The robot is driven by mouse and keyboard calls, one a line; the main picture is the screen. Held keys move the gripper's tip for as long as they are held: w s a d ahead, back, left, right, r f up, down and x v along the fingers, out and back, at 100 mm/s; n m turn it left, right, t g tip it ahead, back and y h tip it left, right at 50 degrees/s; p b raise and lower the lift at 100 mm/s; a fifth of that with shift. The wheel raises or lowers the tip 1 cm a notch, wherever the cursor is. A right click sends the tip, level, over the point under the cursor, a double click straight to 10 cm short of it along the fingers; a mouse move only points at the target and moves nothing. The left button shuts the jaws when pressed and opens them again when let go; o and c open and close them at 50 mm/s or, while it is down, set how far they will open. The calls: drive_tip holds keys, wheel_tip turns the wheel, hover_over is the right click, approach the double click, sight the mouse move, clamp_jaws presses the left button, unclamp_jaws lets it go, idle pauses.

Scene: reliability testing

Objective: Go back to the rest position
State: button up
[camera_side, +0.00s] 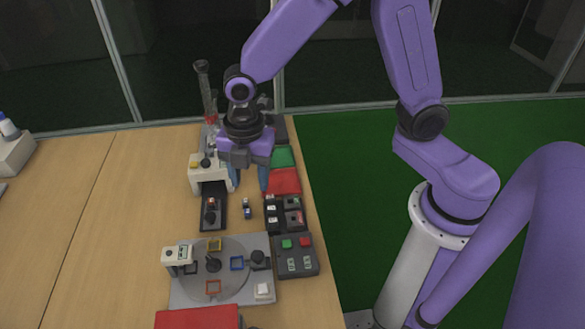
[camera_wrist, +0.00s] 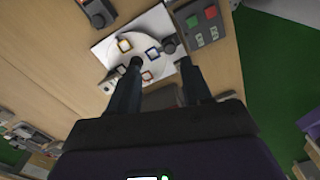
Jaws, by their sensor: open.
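My gripper (camera_side: 249,184) hangs pointing down above the back part of the wooden table, in front of the tall grey device. Its two blue fingers are apart with nothing seen between them. In the wrist view my gripper (camera_wrist: 162,64) also shows two spread dark fingers, with the turntable plate beyond the tips. A small blue and white piece (camera_side: 247,208) stands on the table just in front of the gripper in the side view. Whether the fingers touch anything behind them is hard to tell.
A white-topped machine (camera_side: 205,170) stands left of my gripper. Red (camera_side: 284,182) and green (camera_side: 284,157) pads lie to its right. In front are a turntable (camera_side: 230,284) with coloured square frames and a grey button box (camera_side: 297,258). The table's left side (camera_side: 80,240) is mostly clear.

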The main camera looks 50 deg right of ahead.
drive_tip(key=s+d+r+m, duration=0.3)
drive_tip(key=s+d+m, duration=0.2)
drive_tip(key=s, duration=0.4)
drive_tip(key=s+d+r+m, duration=0.3)
drive_tip(key=s+d+m, duration=0.2)
drive_tip(key=s, duration=0.5)
drive_tip(key=d, duration=0.2)
drive_tip(key=shift+d+r+m, duration=0.3)
drive_tip(key=shift+r+m, duration=0.05)
drive_tip(key=shift+m, duration=0.05)
drive_tip(key=shift+o, duration=0.9)
drive_tip(key=m, duration=1.3)
hover_over(210, 216)
wheel_tip(210, 216, down, 8)
drive_tip(key=f, duration=0.1)
wheel_tip(210, 216, down, 17)
drive_tip(key=shift+r, duration=0.1)
